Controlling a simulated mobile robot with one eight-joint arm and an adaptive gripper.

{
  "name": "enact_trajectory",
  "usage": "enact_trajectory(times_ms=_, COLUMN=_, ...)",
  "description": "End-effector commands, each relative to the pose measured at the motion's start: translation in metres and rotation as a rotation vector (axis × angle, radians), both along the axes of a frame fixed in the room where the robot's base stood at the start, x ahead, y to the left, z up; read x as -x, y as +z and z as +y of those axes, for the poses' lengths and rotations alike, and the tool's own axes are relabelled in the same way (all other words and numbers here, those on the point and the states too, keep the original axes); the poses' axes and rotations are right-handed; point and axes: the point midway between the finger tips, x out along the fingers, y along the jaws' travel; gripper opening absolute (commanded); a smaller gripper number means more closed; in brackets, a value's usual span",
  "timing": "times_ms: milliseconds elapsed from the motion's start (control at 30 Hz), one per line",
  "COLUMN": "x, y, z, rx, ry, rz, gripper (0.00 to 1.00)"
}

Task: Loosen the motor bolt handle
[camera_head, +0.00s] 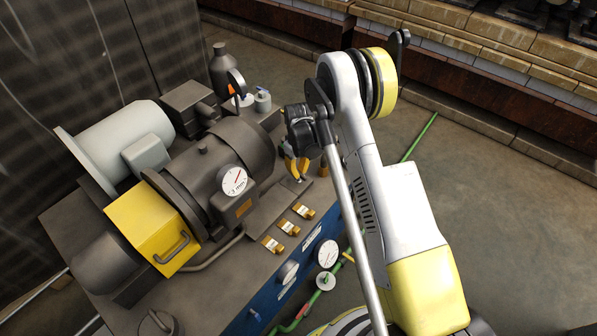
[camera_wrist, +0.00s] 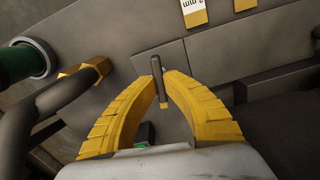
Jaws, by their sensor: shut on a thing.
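The motor bolt handle (camera_wrist: 158,80) is a small dark metal bar with a lighter end, standing out from a grey metal surface in the wrist view. My gripper (camera_wrist: 159,78) has its two yellow ribbed fingers closed around it from both sides, with the tips touching it. In the head view my gripper (camera_head: 297,168) is at the right side of the dark motor housing (camera_head: 220,155). The handle itself is too small or hidden there to make out.
A gauge (camera_head: 233,180), a yellow box (camera_head: 155,228) and several brass fittings (camera_head: 272,244) sit on the machine. A dark pipe (camera_wrist: 50,105) with a brass nut (camera_wrist: 88,75) lies left of my fingers in the wrist view. Open floor (camera_head: 480,220) lies to the right.

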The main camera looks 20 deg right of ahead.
Motion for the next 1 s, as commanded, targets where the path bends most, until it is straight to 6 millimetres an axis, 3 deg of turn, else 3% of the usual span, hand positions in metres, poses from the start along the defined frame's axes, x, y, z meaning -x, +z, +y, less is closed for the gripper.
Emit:
enact_trajectory(times_ms=400, x=-0.0001, y=-0.0002, z=0.0, rx=0.0, ry=0.2, rz=0.0, gripper=0.0)
enact_trajectory(times_ms=967, x=-0.0001, y=-0.0002, z=0.0002, rx=0.0, ry=0.231, rz=0.0, gripper=0.0)
enact_trajectory(times_ms=1000, x=-0.0001, y=-0.0002, z=0.0002, rx=0.0, ry=0.231, rz=0.0, gripper=0.12)
